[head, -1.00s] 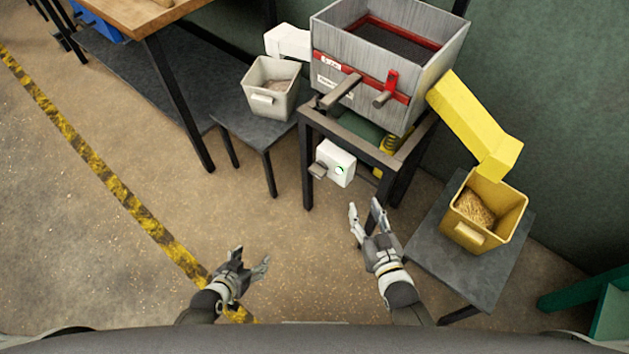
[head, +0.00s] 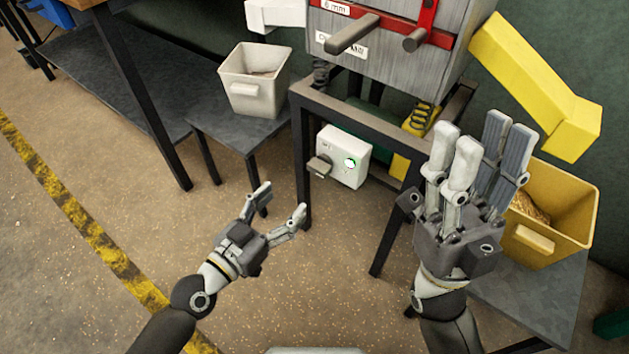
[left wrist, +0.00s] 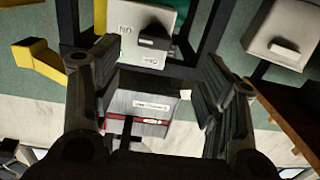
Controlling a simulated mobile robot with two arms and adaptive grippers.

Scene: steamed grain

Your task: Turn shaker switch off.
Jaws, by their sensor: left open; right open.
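The white shaker switch box (head: 344,157) is fixed to the dark front frame of the shaker stand. It has a grey switch lever (head: 319,166) on its left side and a lit green light (head: 350,163). My left gripper (head: 281,205) is open and empty, below and left of the box and apart from it. In the left wrist view the box (left wrist: 132,22) and the dark lever (left wrist: 154,42) show upside down, beyond the open fingers. My right gripper (head: 480,160) is open and raised, to the right of the box, in front of the stand's right side.
The grey shaker (head: 385,62) with red trim stands above the box. A cream bin (head: 256,84) sits on a low table at left. A yellow chute (head: 530,80) hangs over a yellow bin (head: 575,215) at right. The floor before the stand is clear.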

